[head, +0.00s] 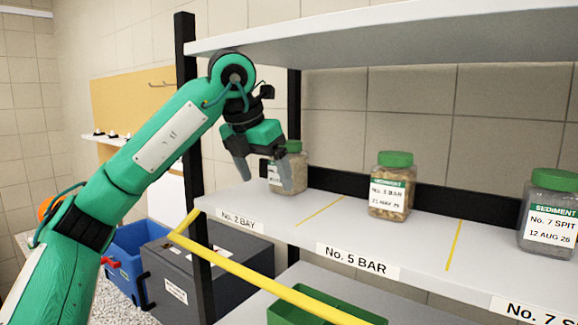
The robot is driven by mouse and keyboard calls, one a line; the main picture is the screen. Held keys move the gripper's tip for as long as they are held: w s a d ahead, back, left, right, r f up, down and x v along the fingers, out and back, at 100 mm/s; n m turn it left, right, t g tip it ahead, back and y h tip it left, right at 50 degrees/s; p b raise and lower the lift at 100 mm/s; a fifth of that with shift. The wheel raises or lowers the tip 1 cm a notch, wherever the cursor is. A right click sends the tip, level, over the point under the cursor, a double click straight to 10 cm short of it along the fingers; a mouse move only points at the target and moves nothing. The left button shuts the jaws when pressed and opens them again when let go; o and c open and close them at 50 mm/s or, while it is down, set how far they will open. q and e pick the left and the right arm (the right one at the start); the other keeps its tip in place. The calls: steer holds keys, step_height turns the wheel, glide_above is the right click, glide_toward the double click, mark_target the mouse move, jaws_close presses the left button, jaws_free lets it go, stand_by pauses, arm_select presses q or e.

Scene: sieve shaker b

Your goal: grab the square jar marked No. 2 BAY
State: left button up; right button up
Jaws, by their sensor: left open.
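A square clear jar with a green lid (299,165) stands upright on the shelf above the shelf label "No. 2 BAY" (238,220). It holds pale sediment. My left gripper (263,172) is open, with its grey fingers pointing down in front of this jar. One finger covers part of the jar and most of its label, so the jar's own writing cannot be read. I cannot tell whether the fingers touch it. My right gripper is out of view.
A green-lidded jar (391,190) stands above the "No. 5 BAR" label (357,263). A grey-filled jar (549,214) marked No. 7 SPIT is at right. Yellow lines divide the shelf (425,238). An upper shelf (400,35) overhangs, and a black post (187,100) stands left.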

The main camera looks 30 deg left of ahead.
mark_target(278, 184)
arm_select(q)
steer(key=shift+w+r, duration=0.1)
steer(key=shift+w, duration=0.3)
steer(key=w, duration=0.1)
steer(key=w+p, duration=0.1)
steer(key=shift+w+d, duration=0.2)
steer(key=shift+w, duration=0.1)
steer(key=x, duration=0.2)
steer(key=shift+w+f+p, duration=0.1)
steer(key=shift+f+p, duration=0.15)
steer(key=shift+p, duration=0.15)
steer(key=shift+f, duration=0.2)
steer(key=shift+a, duration=0.15)
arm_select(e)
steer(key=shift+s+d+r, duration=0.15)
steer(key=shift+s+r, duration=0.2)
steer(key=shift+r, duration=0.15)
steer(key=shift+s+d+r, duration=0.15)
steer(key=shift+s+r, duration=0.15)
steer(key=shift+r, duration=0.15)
arm_select(q)
steer(key=c, duration=1.4)
steer(key=shift+o, duration=0.2)
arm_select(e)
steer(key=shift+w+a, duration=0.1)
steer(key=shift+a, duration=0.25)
